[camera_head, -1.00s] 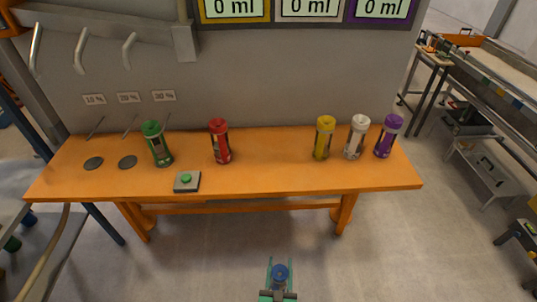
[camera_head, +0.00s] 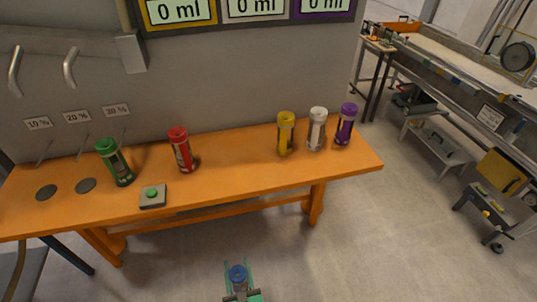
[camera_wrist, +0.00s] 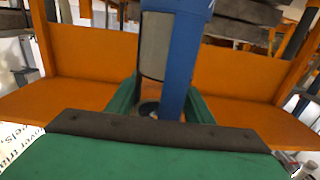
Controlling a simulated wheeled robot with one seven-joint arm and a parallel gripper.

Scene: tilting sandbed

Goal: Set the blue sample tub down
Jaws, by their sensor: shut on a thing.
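The blue sample tub (camera_head: 237,273) is in my gripper (camera_head: 240,284), low at the bottom of the head view, in front of the orange bench and over the floor. In the wrist view the tub (camera_wrist: 180,60) is large, with a blue side and a grey panel. The green fingers of my gripper (camera_wrist: 160,100) are shut on it from both sides. The tub looks upright. Its lower end is partly hidden by the gripper.
The orange bench (camera_head: 225,163) bears green (camera_head: 115,162), red (camera_head: 181,150), yellow (camera_head: 286,133), white (camera_head: 317,129) and purple (camera_head: 346,124) tubs, and a green button box (camera_head: 152,195). Dark discs lie at its left end. A long sandbed (camera_head: 440,65) stands at right. Open floor lies between.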

